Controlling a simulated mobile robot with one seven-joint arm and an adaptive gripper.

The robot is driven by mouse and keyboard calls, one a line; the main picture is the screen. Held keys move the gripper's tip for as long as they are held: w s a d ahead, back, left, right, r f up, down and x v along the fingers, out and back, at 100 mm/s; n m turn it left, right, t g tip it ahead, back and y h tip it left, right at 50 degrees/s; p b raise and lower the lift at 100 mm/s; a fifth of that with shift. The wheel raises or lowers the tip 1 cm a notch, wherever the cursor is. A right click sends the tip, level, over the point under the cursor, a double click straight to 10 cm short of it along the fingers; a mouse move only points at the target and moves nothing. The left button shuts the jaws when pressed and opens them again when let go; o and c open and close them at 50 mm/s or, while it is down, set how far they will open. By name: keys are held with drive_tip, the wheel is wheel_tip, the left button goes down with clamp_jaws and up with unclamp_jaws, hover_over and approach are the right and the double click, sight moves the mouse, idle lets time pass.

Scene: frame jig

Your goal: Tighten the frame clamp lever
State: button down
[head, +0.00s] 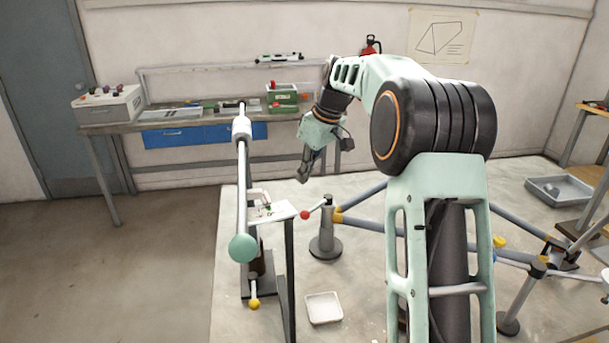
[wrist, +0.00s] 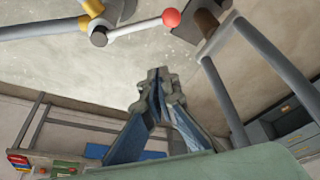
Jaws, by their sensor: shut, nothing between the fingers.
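The frame clamp lever is a pale bar with a red ball knob (head: 305,215), on top of a dark grey post (head: 325,240) with a round foot. In the wrist view the lever (wrist: 135,28) runs from a dark pivot beside a yellow collar to the red ball. My gripper (head: 303,175) hangs above and slightly left of the lever in the head view, apart from it. In the wrist view its blue-grey fingertips (wrist: 158,83) are together with nothing between them, and the red ball lies beyond them.
Grey frame tubes (head: 365,197) run right from the post. A workbench (head: 190,122) stands along the back wall.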

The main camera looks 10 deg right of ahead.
sight(312, 209)
wheel_tip(312, 209, down, 7)
drive_tip(key=s, duration=0.1)
drive_tip(key=shift+d+f+p, duration=0.2)
drive_tip(key=shift+d+p, duration=0.2)
drive_tip(key=shift+d, duration=0.05)
drive_tip(key=shift+s+d+n, duration=0.25)
drive_tip(key=shift+s+n, duration=0.05)
drive_tip(key=shift+n, duration=0.2)
drive_tip(key=shift+s+d+n+g+y, duration=0.35)
drive_tip(key=shift+s+d+n, duration=0.2)
drive_tip(key=shift+n, duration=0.35)
drive_tip(key=d+n, duration=0.1)
drive_tip(key=s+d+n+g+p, duration=0.1)
drive_tip(key=n, duration=0.1)
drive_tip(key=d+n+g, duration=0.1)
drive_tip(key=d+n, duration=0.1)
drive_tip(key=shift+s+y+p, duration=0.25)
drive_tip(key=shift+s+p, duration=0.05)
drive_tip(key=shift+s, duration=0.05)
drive_tip(key=shift+d, duration=0.15)
